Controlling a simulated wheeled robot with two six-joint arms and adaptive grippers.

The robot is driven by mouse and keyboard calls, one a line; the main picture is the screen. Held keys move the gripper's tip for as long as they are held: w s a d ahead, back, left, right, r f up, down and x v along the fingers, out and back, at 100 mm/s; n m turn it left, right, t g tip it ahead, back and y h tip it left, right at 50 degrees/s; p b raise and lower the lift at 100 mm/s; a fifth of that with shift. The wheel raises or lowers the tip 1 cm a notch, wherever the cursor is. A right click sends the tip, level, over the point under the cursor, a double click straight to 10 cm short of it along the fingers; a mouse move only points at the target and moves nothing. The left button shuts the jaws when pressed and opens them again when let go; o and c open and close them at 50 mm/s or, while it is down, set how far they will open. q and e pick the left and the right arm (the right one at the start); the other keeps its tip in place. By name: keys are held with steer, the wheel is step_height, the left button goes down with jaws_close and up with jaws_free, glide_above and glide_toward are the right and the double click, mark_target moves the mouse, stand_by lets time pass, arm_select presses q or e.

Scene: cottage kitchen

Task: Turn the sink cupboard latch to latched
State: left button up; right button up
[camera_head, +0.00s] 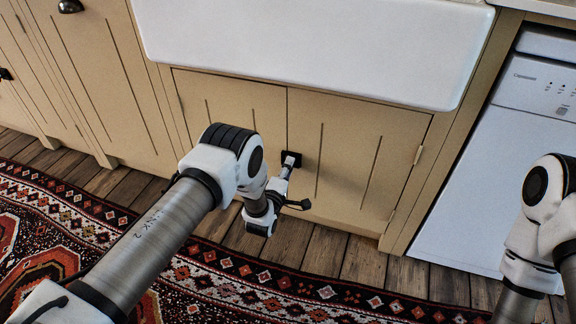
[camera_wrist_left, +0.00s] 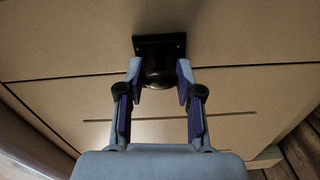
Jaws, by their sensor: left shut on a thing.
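The sink cupboard (camera_head: 362,150) has two closed cream doors below the white sink. Its dark latch (camera_head: 293,158) sits near the seam between the doors, mostly hidden by my gripper in the head view. In the left wrist view the latch (camera_wrist_left: 158,66) shows a square black plate with a round knob. My left gripper (camera_head: 286,166) is at the door, its two fingers on either side of the knob, shut on it. The same fingers show in the left wrist view (camera_wrist_left: 158,82). The latch's turned position cannot be told. My right arm is at the right edge; its gripper is out of view.
A white sink (camera_head: 320,45) overhangs the cupboard doors. A white dishwasher (camera_head: 480,180) stands to the right. A patterned red rug (camera_head: 225,265) lies on the wooden floor (camera_head: 365,262) in front. More cream cupboards (camera_head: 95,75) line the left.

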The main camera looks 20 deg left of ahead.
arm_select(q)
steer(key=shift+n, duration=0.7)
steer(key=shift+f, duration=0.1)
steer(key=o, duration=1.2)
steer(key=shift+c, duration=0.2)
steer(key=s, duration=1.2)
steer(key=shift+a, duration=0.2)
